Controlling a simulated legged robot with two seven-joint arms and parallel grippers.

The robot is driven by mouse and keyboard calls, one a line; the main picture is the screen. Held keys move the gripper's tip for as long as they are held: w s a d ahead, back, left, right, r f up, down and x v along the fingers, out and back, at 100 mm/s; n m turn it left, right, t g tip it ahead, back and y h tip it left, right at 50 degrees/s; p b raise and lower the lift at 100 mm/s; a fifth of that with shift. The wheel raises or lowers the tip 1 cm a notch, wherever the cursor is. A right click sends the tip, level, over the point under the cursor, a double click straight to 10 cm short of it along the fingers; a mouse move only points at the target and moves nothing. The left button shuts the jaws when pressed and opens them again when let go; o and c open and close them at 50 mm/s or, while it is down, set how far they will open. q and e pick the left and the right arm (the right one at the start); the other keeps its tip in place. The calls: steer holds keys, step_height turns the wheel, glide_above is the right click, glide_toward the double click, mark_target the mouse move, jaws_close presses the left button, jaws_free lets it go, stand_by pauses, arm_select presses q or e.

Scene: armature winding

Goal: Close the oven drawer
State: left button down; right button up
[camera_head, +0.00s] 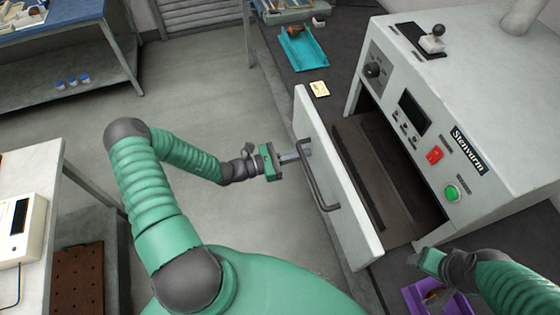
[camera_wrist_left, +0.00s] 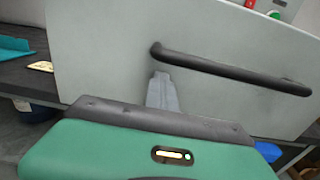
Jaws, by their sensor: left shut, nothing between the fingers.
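The oven (camera_head: 480,110) stands at the right, with a dark opening in its front. Its drawer (camera_head: 375,165) is pulled out to the left, and the white front panel (camera_head: 345,210) stands apart from the oven body. A black bar handle (camera_head: 318,180) is on the panel's outer face; it also shows in the left wrist view (camera_wrist_left: 235,72). My left gripper (camera_head: 300,155) is shut and empty, its fingertips at the panel near the far end of the handle. Whether they touch is unclear. My right gripper (camera_head: 425,258) is by the near oven corner, its fingers mostly hidden.
A teal tray (camera_head: 303,50) and a yellow note (camera_head: 319,89) lie on the dark bench beyond the drawer. A purple bin (camera_head: 430,297) is below my right gripper. A white table (camera_head: 25,165) stands at the left. Open floor lies left of the drawer.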

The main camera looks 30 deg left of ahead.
arm_select(q)
steer(key=x, duration=0.7)
steer(key=shift+s+d+f, duration=0.1)
steer(key=shift+d, duration=0.1)
glide_above(351, 150)
steer(key=v, duration=0.4)
steer(key=shift+w+a+f+b, duration=0.1)
steer(key=shift+w+a+b, duration=0.15)
steer(key=shift+b, duration=0.1)
steer(key=x, duration=0.3)
steer(key=shift+w+d, duration=0.1)
steer(key=shift+d, duration=0.6)
steer(key=shift+r, duration=0.35)
steer(key=shift+w+a, duration=0.1)
steer(key=shift+a, duration=0.15)
arm_select(e)
steer(key=shift+a+f, duration=0.3)
steer(key=shift+a, duration=0.2)
steer(key=shift+d, duration=0.1)
